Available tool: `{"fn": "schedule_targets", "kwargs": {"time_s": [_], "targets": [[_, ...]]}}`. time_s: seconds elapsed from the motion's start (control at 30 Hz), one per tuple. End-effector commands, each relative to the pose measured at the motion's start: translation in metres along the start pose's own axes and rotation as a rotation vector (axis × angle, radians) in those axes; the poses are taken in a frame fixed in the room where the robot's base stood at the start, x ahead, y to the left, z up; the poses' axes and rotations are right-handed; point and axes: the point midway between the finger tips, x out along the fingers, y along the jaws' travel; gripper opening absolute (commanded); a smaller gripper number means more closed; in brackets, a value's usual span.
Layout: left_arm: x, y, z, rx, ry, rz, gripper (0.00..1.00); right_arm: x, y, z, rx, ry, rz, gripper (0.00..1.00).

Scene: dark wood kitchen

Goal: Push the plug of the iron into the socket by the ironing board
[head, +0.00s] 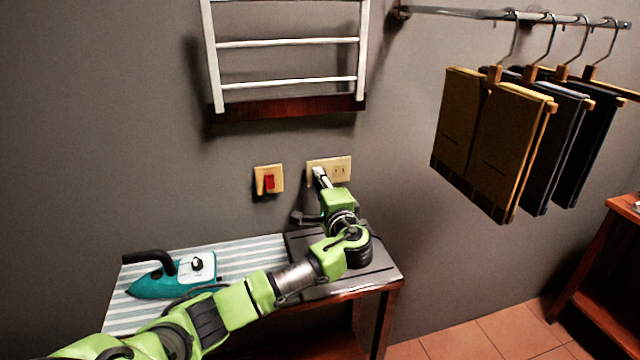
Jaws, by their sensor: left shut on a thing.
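The teal iron (152,286) with a black handle rests on the striped ironing board (245,252) at lower left. The cream socket plate (342,167) is on the wall above the board's right end. My left arm reaches across the board to it. My left gripper (319,175) is at the left part of the socket plate, shut on the plug, which is mostly hidden by the gripper. I cannot tell whether the plug's prongs are in the slots. My right gripper is not in view.
A red switch (269,181) on a cream plate is left of the socket. A white rack (288,42) hangs above. Trousers (490,135) hang from a rail (470,13) at right. A wooden table (597,285) stands at far right. Tiled floor lies between it and the board.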

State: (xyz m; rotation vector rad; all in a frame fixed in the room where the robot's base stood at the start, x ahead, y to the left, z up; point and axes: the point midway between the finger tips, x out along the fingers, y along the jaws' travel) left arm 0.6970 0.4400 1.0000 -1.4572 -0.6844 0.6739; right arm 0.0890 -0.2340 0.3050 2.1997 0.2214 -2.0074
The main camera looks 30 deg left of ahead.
Motion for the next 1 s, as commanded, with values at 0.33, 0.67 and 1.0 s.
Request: {"fn": "schedule_targets", "kwargs": {"time_s": [0.33, 0.67, 1.0], "targets": [[0.004, 0.0, 0.0, -0.001, 0.001, 0.0, 0.41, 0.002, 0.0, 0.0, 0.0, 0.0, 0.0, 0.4], [0.0, 0.001, -0.001, 0.0, 0.002, 0.001, 0.41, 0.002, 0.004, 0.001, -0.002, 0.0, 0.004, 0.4], [-0.062, 0.001, -0.001, -0.003, 0.004, 0.003, 0.41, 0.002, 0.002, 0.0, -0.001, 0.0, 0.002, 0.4]]}}
